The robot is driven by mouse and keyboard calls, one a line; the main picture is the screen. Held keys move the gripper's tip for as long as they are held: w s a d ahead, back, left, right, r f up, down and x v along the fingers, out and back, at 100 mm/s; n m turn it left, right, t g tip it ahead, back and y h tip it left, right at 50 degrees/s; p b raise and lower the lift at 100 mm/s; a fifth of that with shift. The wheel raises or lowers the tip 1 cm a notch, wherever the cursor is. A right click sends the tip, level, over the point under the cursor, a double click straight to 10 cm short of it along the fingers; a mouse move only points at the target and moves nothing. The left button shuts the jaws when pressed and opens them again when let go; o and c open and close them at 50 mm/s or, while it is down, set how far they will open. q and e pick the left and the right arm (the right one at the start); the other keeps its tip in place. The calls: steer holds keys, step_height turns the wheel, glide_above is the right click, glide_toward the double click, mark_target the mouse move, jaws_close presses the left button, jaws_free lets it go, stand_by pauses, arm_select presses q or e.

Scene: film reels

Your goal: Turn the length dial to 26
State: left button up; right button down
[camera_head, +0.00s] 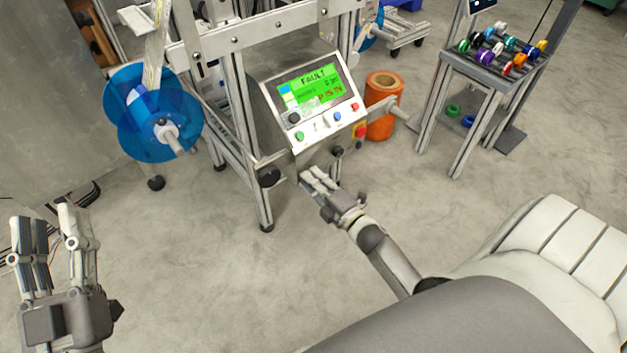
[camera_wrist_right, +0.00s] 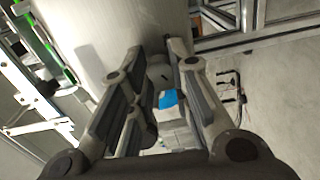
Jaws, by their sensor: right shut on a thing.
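The control box (camera_head: 285,100) has a green screen (camera_head: 318,84) reading "FAULT", with smaller text and red characters too small to read surely. My right gripper (camera_head: 316,182) is at the lower front face of the box, shut on a dark round dial. In the right wrist view the fingers (camera_wrist_right: 160,95) close around this dark dial (camera_wrist_right: 158,72); its setting cannot be read. In the head view the fingers hide the dial. My left gripper (camera_head: 55,232) is open and empty at the lower left, far from the box.
A dark knob (camera_head: 338,151) sits right of my right gripper, below a red button (camera_head: 359,131). A blue reel (camera_head: 135,110) stands left, an orange roll (camera_head: 382,100) right of the box. A small table (camera_head: 485,78) holds colourful spools. The floor between is clear.

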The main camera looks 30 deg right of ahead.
steer(key=shift+a, duration=0.1)
stand_by(0.3)
steer(key=c, duration=1.3)
jaws_free()
steer(key=s+d, duration=0.1)
steer(key=s, duration=1.1)
